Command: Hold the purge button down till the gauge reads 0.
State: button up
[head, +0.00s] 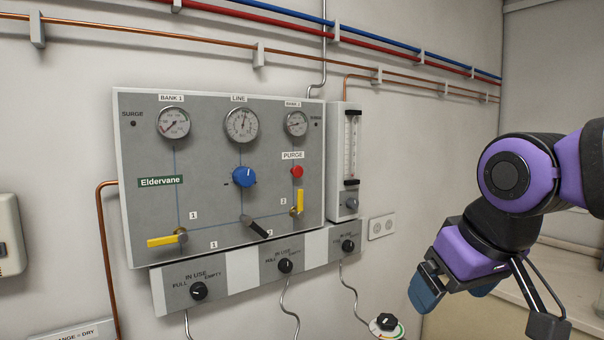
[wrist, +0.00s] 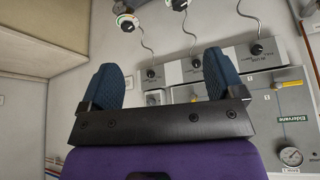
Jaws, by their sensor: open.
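The red purge button (head: 297,171) sits under a PURGE label on the grey wall panel (head: 215,205). Above it is the right gauge (head: 296,123), its needle pointing left. The LINE gauge (head: 241,124) has its needle roughly upward, and the BANK 1 gauge (head: 173,122) has its needle toward lower left. The numbers are too small to read. My gripper (head: 452,292) is open and empty, low and right of the panel, well apart from the button. Its two blue fingers show spread in the wrist view (wrist: 160,78), where the panel appears upside down and the button cannot be made out.
Near the button are a yellow lever (head: 299,201), a blue knob (head: 244,177) and a black lever (head: 257,228). A flow meter (head: 345,150) stands right of the panel. Black selector knobs (head: 285,266) line the strip below.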

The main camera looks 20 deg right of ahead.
dwell(0.3)
jog(key=shift+a, duration=0.1)
grip_shut()
dwell(1.5)
